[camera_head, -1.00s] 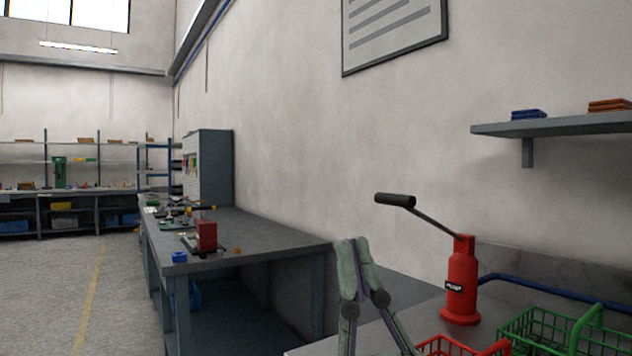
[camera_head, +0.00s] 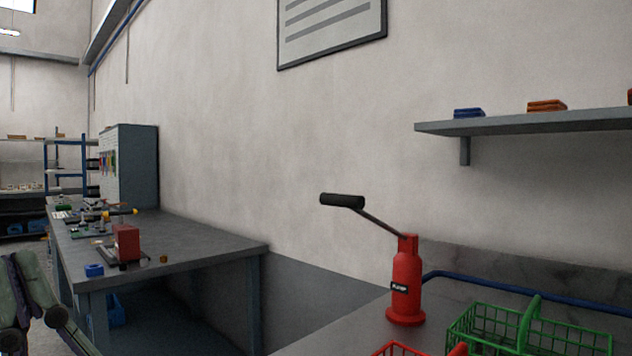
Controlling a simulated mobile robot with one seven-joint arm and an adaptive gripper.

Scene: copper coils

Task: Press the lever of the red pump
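The red pump (camera_head: 407,283) stands upright on the grey bench top at the right. Its lever (camera_head: 382,222) slopes up to the left from the pump's top and ends in a black grip (camera_head: 342,201). The lever is raised. My gripper (camera_head: 14,262) is at the lower left edge of the view, partly cut off by the frame. It is well to the left of the pump and touches nothing that I can see. Its fingertips are close together, but whether they are shut cannot be told.
A green wire basket (camera_head: 530,330) stands right of the pump, and a red wire basket (camera_head: 405,350) is in front of it. A blue hose (camera_head: 520,290) runs behind. A wall shelf (camera_head: 540,125) hangs above. Another workbench (camera_head: 200,250) with tools stands to the left. Air around the lever is free.

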